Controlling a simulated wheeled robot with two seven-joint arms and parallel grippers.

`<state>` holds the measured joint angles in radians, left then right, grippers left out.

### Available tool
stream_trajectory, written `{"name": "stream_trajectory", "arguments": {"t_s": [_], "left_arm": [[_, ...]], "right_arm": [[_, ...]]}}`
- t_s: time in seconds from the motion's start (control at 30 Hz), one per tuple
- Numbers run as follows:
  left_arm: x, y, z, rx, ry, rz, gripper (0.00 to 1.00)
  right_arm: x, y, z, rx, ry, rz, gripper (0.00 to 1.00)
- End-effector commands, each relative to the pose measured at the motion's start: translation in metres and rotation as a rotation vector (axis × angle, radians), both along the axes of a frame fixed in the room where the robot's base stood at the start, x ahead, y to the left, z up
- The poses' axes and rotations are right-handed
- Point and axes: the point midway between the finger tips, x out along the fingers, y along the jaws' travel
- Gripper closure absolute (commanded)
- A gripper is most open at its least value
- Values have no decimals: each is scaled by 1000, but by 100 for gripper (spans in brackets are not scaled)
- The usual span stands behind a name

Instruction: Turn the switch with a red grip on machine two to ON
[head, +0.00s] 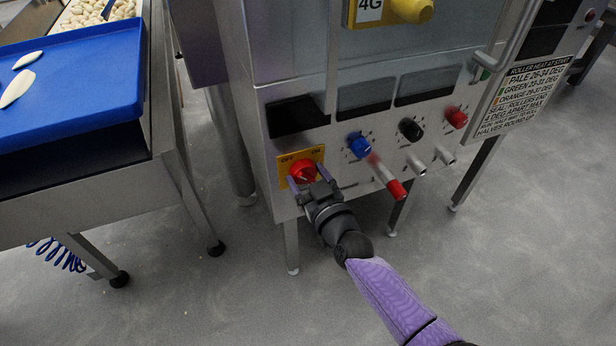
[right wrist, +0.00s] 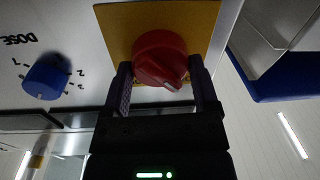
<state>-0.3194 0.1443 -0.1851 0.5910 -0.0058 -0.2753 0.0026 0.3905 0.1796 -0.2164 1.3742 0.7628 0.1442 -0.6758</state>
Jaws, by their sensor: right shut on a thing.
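The red-grip switch (head: 302,171) sits on a yellow plate (head: 284,163) at the lower left of the steel machine's front (head: 300,140). The plate reads OFF at left and ON at right. My right gripper (head: 308,184) is shut on the red grip, reaching up from below. In the right wrist view, its two fingers (right wrist: 160,90) flank the red grip (right wrist: 158,58) on the yellow plate (right wrist: 118,24). Which mark the grip points to I cannot tell. My left gripper is not in view.
To the right of the switch are a blue knob (head: 359,146), a black knob (head: 410,129), a red knob (head: 456,117) and a red-tipped handle (head: 395,188). A steel table with a blue tray (head: 90,95) stands at left. The floor in front is clear.

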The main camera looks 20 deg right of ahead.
Motion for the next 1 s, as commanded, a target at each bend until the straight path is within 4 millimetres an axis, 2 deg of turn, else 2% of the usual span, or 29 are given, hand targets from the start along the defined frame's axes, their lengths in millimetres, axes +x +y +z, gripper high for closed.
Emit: {"name": "stream_trajectory", "arguments": {"t_s": [0.63, 1.0], "left_arm": [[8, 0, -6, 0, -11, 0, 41], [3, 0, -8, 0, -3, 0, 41]], "right_arm": [[0, 0, -3, 568, 23, 0, 82], [0, 0, -4, 922, 36, -1, 82]]}}
